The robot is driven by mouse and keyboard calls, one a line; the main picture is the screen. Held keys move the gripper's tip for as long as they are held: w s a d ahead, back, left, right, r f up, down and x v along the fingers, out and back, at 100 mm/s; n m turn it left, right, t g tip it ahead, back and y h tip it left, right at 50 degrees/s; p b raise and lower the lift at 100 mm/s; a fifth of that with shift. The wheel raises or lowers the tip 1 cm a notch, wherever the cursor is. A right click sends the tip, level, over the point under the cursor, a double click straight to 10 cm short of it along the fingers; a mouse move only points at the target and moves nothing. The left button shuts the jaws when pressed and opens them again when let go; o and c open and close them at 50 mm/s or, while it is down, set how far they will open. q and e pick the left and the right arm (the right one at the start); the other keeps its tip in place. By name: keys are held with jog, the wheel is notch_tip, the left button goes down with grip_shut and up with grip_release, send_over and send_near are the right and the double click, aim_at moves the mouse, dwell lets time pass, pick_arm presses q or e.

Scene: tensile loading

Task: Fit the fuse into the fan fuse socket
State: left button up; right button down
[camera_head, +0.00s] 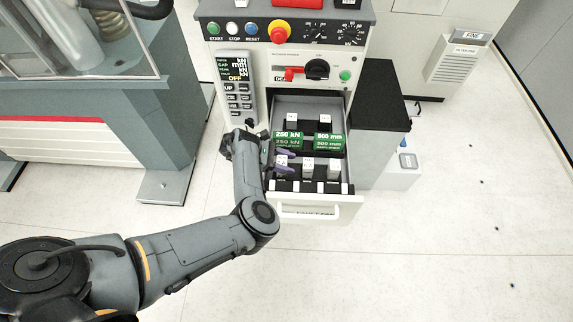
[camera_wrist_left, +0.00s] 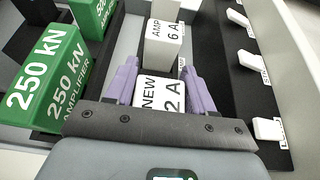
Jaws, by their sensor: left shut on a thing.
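A white fuse marked "NEW 2 A" (camera_wrist_left: 158,96) stands between the two purple fingers of my left gripper (camera_wrist_left: 160,88) in the left wrist view. The gripper is shut on it, with one finger on each side. In the head view my left gripper (camera_head: 282,163) is over the left front part of the open drawer, and the fuse is partly hidden by it. I cannot tell whether the fuse's lower end touches anything. I cannot make out which socket is the fan's. My right gripper is not in view.
A white block marked "AMP 6 A" (camera_wrist_left: 163,45) stands just beyond the fuse. Green blocks marked "250 kN" (camera_wrist_left: 48,75) and "500 mm" (camera_head: 329,142) stand behind the white blocks in the drawer (camera_head: 345,207). Small white pieces (camera_wrist_left: 252,62) line the dark strip at right.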

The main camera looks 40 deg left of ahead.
pick_arm(q)
jog(key=shift+f, duration=0.4)
jog(key=o, duration=1.1)
